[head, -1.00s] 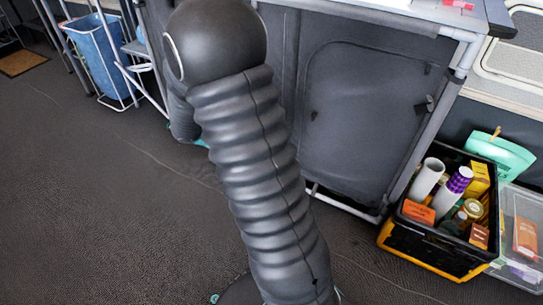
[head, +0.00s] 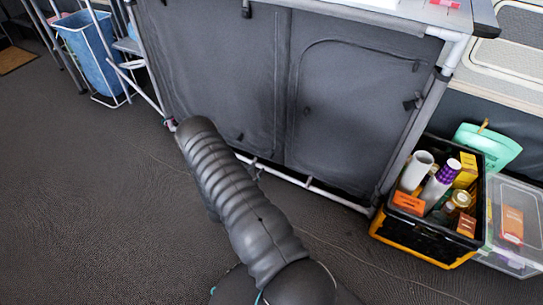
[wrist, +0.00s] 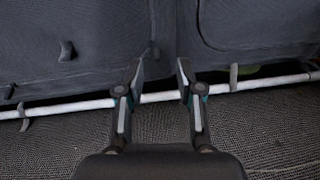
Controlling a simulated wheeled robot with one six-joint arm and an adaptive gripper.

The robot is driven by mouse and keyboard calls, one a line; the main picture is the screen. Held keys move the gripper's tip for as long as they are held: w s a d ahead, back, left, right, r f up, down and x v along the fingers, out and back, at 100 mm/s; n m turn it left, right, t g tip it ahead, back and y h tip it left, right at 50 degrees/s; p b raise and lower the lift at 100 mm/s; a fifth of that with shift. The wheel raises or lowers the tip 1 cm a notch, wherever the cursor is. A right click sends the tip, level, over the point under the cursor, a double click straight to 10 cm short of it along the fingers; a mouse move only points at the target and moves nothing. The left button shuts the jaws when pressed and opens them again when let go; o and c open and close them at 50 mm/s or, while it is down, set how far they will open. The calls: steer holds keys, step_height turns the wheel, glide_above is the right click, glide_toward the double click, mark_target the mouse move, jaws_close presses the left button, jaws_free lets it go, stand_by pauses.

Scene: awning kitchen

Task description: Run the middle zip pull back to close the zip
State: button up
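The grey fabric cabinet front (head: 216,70) has an arched zipped door (head: 355,120) on its right. Small dark pulls show at the cabinet's middle top (head: 247,8), low on the left panel (head: 240,137), at the arched door's left edge (head: 307,110) and at its right side (head: 413,100). I cannot tell which is the middle zip pull. In the wrist view my gripper (wrist: 161,72) is open and empty, its fingers apart in front of the lower cabinet front. A dark tab (wrist: 67,50) hangs on the fabric left of the fingers, apart from them. In the head view my arm hides the gripper.
A pale frame bar (wrist: 270,83) runs along the cabinet's bottom, behind the fingers. A black and yellow crate (head: 425,243) of goods and a clear box (head: 515,225) stand at the right. A blue bag (head: 88,50) hangs at the left. The dark floor (head: 90,200) is clear.

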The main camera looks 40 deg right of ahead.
mark_target(271, 157)
steer(key=shift+n+t+y, duration=0.3)
steer(key=shift+n+t, duration=0.5)
steer(key=w+d+f, duration=0.1)
steer(key=d, duration=0.3)
steer(key=w+d+f, duration=0.1)
steer(key=w+d, duration=0.1)
steer(key=d, duration=0.2)
steer(key=w+d+f, duration=0.1)
steer(key=d+f, duration=0.1)
steer(key=d, duration=0.2)
steer(key=shift+w, duration=0.3)
jaws_close()
